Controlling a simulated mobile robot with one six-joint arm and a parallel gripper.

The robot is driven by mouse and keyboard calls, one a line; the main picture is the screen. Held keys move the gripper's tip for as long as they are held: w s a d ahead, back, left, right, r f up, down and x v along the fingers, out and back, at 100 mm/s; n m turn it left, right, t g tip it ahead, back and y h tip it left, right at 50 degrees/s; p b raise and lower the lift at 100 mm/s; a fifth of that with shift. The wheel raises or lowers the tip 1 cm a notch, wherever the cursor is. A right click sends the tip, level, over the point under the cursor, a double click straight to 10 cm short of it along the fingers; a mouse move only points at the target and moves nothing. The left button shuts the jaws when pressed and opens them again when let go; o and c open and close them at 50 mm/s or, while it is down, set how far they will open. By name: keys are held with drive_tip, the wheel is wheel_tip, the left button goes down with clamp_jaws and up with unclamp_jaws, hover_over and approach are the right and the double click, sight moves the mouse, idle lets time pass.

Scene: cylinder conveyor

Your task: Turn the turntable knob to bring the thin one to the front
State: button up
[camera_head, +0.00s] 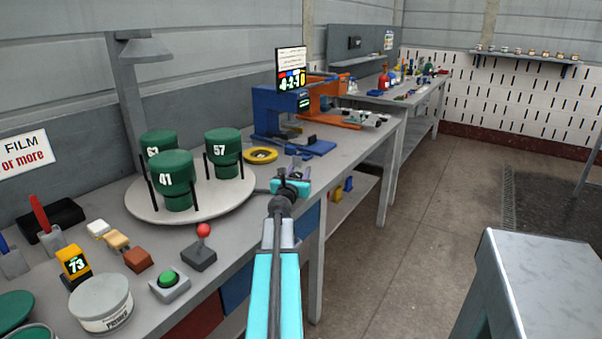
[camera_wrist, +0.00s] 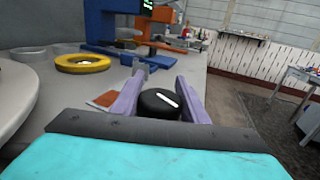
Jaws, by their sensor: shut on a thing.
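The round pale turntable (camera_head: 225,205) stands on the left workbench. It carries three dark green cylinders with wider tops: one marked 41 (camera_head: 174,182) nearest me, one marked 57 (camera_head: 223,152) at right, and one (camera_head: 158,145) at back left whose number is partly hidden. I cannot tell clearly which is thinnest. The turntable's rim also shows at the left of the wrist view (camera_wrist: 15,100). The black knob (camera_wrist: 160,103) with a white line sits between the purple fingers of my gripper (camera_wrist: 161,82), which is shut on it. In the head view my gripper (camera_head: 291,172) hides most of the knob.
A yellow ring (camera_head: 260,155) lies behind the turntable, before a blue machine (camera_head: 280,115) and an orange one (camera_head: 340,105). A red-ball lever (camera_head: 203,245), a green button (camera_head: 169,281) and a primer can (camera_head: 102,305) stand at the front.

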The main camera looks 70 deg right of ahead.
drive_tip(key=shift+w+a+f+n+t+y+b, duration=0.1)
drive_tip(key=shift+w+n+t+y+b, duration=0.2)
drive_tip(key=shift+n+t, duration=0.6)
drive_tip(key=shift+w+a+r+n+t+y+b, duration=0.1)
drive_tip(key=shift+n+t+y, duration=0.35)
drive_tip(key=shift+t, duration=0.8)
drive_tip(key=shift+w+f+n+t+y+b, duration=0.15)
drive_tip(key=shift+n+t+y, duration=0.1)
drive_tip(key=shift+n+t, duration=0.7)
drive_tip(key=shift+w+t, duration=0.1)
drive_tip(key=shift+t, duration=0.4)
drive_tip(key=o, duration=1)
drive_tip(key=shift+a, duration=0.15)
